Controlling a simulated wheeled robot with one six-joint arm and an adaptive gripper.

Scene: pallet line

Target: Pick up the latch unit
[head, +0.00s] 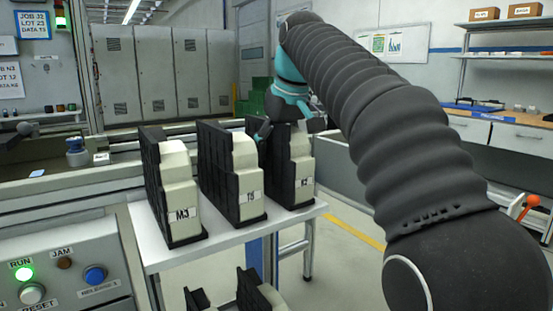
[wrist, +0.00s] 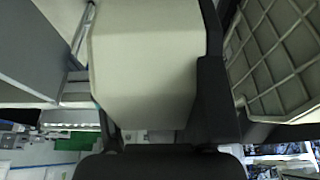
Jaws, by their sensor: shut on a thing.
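Three cream units with black ribbed backs stand in a row on a white stand. Their labels read M3 on the left unit (head: 180,190), T5 on the middle unit (head: 246,180), and a small label, perhaps K2, on the right unit (head: 300,165). None is marked in words as the latch unit. My gripper (head: 290,128) is at the top of the right unit, with its fingers partly hidden by that unit and my arm. In the wrist view, the unit's cream body (wrist: 145,65) fills the space between the dark fingers. My gripper is shut on this unit, which still appears upright in the row.
The middle unit stands close to the left of the held one. Below the white stand (head: 160,255) are more dark and cream units (head: 262,292). A control panel (head: 65,270) is at the lower left. Open floor (head: 345,265) lies right of the stand.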

